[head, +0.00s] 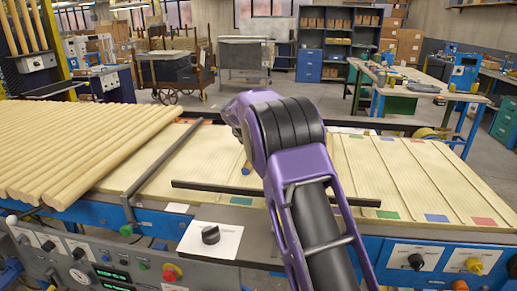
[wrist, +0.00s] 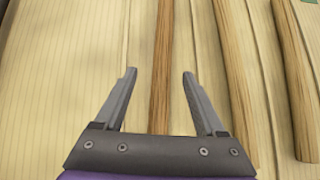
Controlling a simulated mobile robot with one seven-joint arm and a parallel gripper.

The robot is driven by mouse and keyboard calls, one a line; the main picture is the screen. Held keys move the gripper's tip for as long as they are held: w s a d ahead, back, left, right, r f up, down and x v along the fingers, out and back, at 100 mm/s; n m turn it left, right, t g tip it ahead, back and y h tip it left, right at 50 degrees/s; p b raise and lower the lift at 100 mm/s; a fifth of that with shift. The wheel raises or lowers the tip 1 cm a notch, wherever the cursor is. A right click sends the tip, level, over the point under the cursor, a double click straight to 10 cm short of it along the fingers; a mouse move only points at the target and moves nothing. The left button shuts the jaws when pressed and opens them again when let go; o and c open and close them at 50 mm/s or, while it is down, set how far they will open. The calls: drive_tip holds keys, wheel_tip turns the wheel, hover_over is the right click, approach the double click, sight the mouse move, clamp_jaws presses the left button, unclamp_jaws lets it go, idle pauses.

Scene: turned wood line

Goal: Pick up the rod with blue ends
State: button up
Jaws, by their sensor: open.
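In the head view, one rod shows a blue end (head: 245,171) just left of my arm; most of its length is hidden behind the arm. In the wrist view, my gripper (wrist: 158,72) is open and empty. A brown wooden rod (wrist: 161,65) runs lengthwise between its two fingers, nearer the left one in the lower part, with gaps on both sides. Two more wooden rods (wrist: 235,85) (wrist: 294,80) lie to the right of the fingers. No coloured ends show in the wrist view, so I cannot tell which rod there is the blue-ended one.
Thick pale rods (head: 90,150) lie side by side on the left, behind a dark bar (head: 165,160). A dark rail (head: 355,200) crosses the front of the pale bed. Green, blue (head: 436,218) and red patches mark its right side. A control panel (head: 110,255) stands in front.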

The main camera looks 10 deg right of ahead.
drive_tip(key=x, duration=0.5)
drive_tip(key=shift+d+f, duration=0.15)
drive_tip(key=shift+f, duration=0.05)
clamp_jaws()
